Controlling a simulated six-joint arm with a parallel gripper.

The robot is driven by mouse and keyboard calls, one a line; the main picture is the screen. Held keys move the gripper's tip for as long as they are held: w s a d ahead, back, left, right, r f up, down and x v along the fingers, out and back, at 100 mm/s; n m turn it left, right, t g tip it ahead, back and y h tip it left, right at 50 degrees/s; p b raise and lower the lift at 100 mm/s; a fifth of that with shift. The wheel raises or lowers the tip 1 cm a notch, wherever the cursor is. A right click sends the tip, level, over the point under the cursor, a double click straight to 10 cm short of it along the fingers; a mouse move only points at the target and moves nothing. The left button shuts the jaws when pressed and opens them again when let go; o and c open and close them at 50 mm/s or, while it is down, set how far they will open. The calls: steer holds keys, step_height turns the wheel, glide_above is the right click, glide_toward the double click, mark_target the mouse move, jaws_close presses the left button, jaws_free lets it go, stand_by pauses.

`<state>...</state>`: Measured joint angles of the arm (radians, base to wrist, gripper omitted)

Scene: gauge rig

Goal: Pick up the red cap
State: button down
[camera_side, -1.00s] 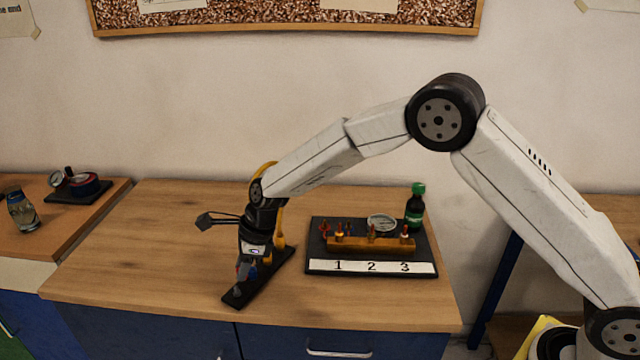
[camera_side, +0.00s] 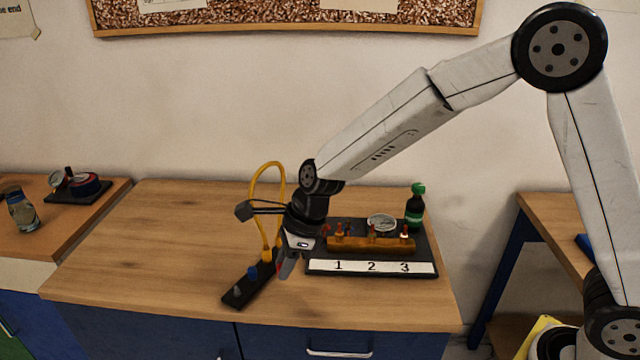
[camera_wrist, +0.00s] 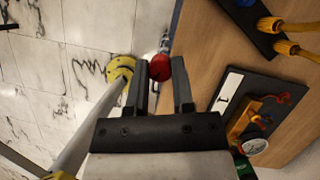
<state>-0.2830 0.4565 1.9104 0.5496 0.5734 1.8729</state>
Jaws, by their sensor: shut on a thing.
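My gripper (camera_wrist: 160,80) is shut on the red cap (camera_wrist: 160,68); the round red cap sits between the fingertips in the wrist view. In the side view my gripper (camera_side: 285,270) hangs between the black strip (camera_side: 262,278) and the numbered board, and only a little red shows by the fingers. The cap appears clear of the strip. A blue cap (camera_side: 252,272) and a grey piece (camera_side: 238,291) stand on the strip.
A yellow hose (camera_side: 256,190) loops up from the strip, close to my wrist. To the right, a black board (camera_side: 320,228) carries a brass manifold (camera_side: 350,244), a gauge (camera_side: 382,222) and a dark green-capped bottle (camera_side: 415,208). The table's left side is clear.

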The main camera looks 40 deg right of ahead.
steer(key=shift+s+d+r, duration=0.1)
steer(key=shift+s, duration=0.1)
stand_by(0.6)
steer(key=w+d+f+m, duration=0.1)
steer(key=w+d+m, duration=0.1)
steer(key=w+d, duration=0.4)
steer(key=w+d+f+m+t+h, duration=0.1)
steer(key=w+d+f+m, duration=0.1)
steer(key=w+d, duration=0.4)
steer(key=w+d+f+m+t+h, duration=0.1)
steer(key=w+d+m, duration=0.3)
steer(key=d, duration=0.9)
steer(key=shift+w+d+f, duration=0.2)
steer(key=shift+w, duration=0.3)
steer(key=shift+w+d+f, duration=0.2)
steer(key=shift+w, duration=0.3)
steer(key=shift+f, duration=0.2)
steer(key=shift+f, duration=2.4)
steer(key=shift+f, duration=1.4)
